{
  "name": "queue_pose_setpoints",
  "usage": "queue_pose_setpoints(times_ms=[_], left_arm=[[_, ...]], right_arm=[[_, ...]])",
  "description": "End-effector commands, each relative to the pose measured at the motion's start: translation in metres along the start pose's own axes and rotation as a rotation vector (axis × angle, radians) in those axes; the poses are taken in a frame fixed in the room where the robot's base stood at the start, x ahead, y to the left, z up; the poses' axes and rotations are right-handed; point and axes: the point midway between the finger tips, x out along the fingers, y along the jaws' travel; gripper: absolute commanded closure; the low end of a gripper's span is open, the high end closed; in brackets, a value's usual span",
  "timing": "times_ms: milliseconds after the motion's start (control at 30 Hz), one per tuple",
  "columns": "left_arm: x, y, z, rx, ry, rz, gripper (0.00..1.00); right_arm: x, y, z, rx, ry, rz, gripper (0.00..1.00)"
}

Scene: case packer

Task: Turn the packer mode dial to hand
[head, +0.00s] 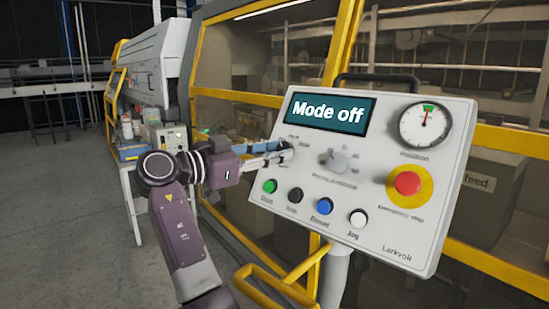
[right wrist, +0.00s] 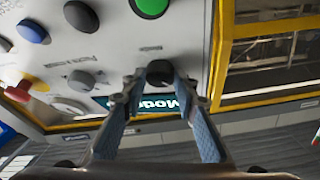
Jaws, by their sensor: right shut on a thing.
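The grey control panel (head: 375,215) has a teal display (head: 328,112) that reads "Mode off". A small dark dial (head: 287,150) sits at the panel's upper left, below the display. In the right wrist view the same dial (right wrist: 159,72) lies between my fingertips. My right gripper (head: 280,155) is shut on this dial, with a finger on either side of it. The fingers hide part of the dial, and its pointer and small labels are too blurred to read. My left gripper is not in view.
A second dial (head: 339,161) is to the right. Below are green (head: 270,186), black (head: 295,195), blue (head: 324,206) and white (head: 358,218) buttons. A red emergency stop (head: 407,183) and a gauge (head: 425,124) are at the right. A yellow rail (head: 290,275) runs below.

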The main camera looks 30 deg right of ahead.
Motion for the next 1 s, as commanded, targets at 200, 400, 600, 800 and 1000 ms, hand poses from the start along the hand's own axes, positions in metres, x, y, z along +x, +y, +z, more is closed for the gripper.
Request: queue_pose_setpoints(times_ms=[200,400,600,800,1000], left_arm=[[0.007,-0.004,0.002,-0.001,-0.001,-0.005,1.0],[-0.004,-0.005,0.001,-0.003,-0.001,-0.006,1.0],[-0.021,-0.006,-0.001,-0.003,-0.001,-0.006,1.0],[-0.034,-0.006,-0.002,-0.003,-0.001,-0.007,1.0],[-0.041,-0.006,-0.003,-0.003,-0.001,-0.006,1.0]], right_arm=[[0.001,-0.003,-0.003,0.162,-0.004,0.097,0.97],[0.002,-0.006,-0.007,0.313,-0.013,0.187,0.97],[0.002,-0.007,-0.009,0.441,-0.021,0.262,0.97],[0.002,-0.008,-0.008,0.534,-0.027,0.314,0.97],[0.003,-0.008,-0.006,0.584,-0.03,0.343,0.97]])
